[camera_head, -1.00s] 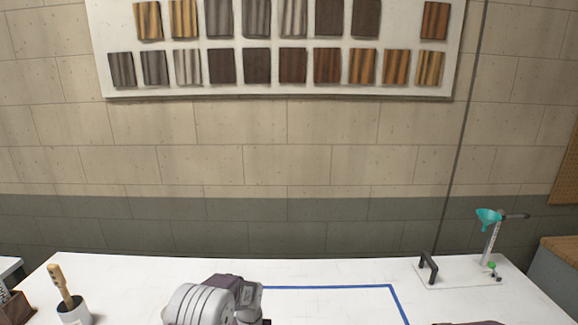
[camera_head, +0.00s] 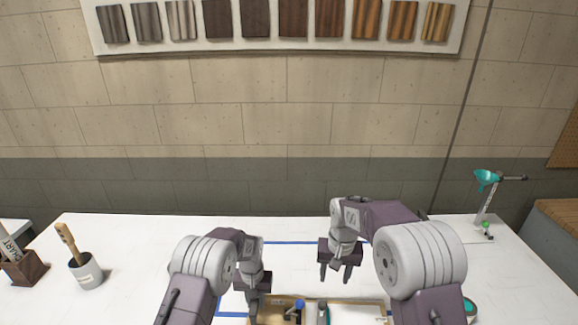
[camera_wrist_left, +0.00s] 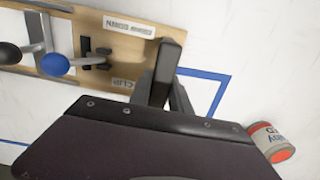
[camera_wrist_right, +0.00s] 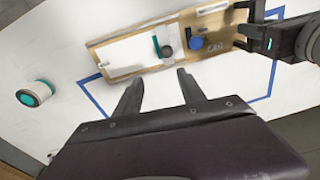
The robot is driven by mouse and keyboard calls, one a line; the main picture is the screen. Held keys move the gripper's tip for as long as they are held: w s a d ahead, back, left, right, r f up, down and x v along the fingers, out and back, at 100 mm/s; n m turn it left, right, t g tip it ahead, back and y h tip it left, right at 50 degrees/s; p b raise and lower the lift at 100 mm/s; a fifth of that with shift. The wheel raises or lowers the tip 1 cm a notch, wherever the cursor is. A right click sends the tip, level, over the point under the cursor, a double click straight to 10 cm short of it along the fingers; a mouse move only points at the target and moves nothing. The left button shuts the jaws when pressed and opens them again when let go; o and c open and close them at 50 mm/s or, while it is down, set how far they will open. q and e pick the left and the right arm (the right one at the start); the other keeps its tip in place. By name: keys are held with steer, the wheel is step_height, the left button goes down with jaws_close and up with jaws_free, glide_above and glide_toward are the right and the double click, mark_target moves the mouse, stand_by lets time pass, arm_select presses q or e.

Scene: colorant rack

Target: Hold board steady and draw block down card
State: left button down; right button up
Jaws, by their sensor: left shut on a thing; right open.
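A wooden board (camera_head: 290,299) lies on the table at the bottom of the head view, cut off by the frame. It also shows in the left wrist view (camera_wrist_left: 122,62) and right wrist view (camera_wrist_right: 125,75). A white card area (camera_wrist_right: 125,52) covers part of it. A blue knob (camera_wrist_left: 55,65) and a dark round knob (camera_wrist_right: 165,52) stand on the board; which belongs to the block I cannot tell. My left gripper (camera_head: 252,298) is shut on the board's end by the clip label. My right gripper (camera_head: 336,273) is open and empty above the table, beyond the board's far edge.
Blue tape (camera_wrist_right: 95,97) marks a rectangle around the board. A brush cup (camera_head: 86,272) and wooden box (camera_head: 25,268) stand at left. A teal funnel stand (camera_head: 486,200) is at back right. A can (camera_wrist_left: 270,142) and a round teal-banded container (camera_wrist_right: 35,94) lie outside the tape.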

glide_above(323, 303)
steer(key=shift+n+g, duration=0.3)
steer(key=shift+g, duration=0.1)
step_height(323, 303, down, 5)
steer(key=shift+f, duration=0.15)
step_height(323, 303, down, 10)
steer(key=shift+f, duration=0.1)
jaws_close()
stand_by(0.4)
steer(key=shift+s+d, duration=0.1)
steer(key=shift+d, duration=0.95)
